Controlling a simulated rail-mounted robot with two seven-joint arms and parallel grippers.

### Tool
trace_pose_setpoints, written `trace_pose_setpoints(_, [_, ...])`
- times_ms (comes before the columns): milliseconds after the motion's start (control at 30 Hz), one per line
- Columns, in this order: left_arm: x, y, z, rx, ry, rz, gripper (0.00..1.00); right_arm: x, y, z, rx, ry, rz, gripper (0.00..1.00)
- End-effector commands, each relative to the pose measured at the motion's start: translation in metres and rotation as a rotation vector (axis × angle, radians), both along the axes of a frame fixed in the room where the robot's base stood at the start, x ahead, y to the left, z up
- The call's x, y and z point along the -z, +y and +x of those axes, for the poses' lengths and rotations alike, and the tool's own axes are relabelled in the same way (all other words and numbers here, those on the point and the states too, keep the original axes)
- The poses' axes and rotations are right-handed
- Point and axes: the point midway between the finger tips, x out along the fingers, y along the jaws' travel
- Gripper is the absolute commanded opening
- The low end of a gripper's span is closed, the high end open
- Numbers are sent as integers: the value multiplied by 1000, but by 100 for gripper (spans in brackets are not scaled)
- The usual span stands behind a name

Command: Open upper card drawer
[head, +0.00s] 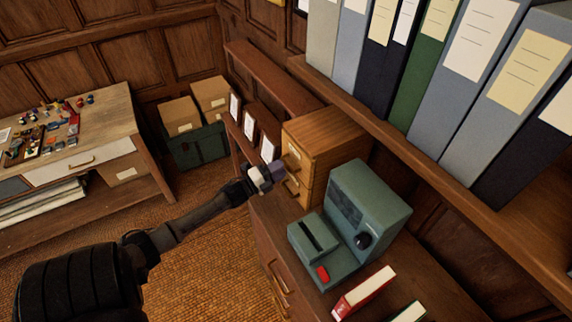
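A small wooden card cabinet (335,138) stands on the dark wood counter, in front of the wall. Its front faces left and has two drawers, one above the other. The upper card drawer (294,142) has a small pull and looks shut. The lower drawer (303,198) is partly hidden by my gripper. My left gripper (276,172) is right at the cabinet's front, near the drawer pulls. Its fingertips are small and overlap the drawer front, so I cannot tell whether they touch a pull or are closed. My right gripper is out of view.
A green machine (365,210) with a dark knob and red button stands next to the cabinet. A red book (364,292) lies nearer. A shelf of binders (425,65) overhangs at right. A cluttered desk (75,135) and boxes (180,115) stand at left. The floor between is clear.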

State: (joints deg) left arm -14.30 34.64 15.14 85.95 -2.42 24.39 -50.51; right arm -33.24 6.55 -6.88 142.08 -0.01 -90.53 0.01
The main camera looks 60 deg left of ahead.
Motion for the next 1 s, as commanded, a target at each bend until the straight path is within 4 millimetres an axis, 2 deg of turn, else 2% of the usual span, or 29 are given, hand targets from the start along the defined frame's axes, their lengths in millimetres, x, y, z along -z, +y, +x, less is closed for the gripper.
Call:
trace_pose_setpoints(100, [-3,0,15,0,-1,0,36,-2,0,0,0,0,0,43])
trace_pose_setpoints(300, [-5,0,27,-1,1,0,36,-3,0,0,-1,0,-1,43])
trace_pose_setpoints(700, [-5,0,30,0,1,-1,36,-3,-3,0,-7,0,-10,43])
trace_pose_setpoints(1000, [-5,0,30,0,1,-1,8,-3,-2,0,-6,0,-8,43])
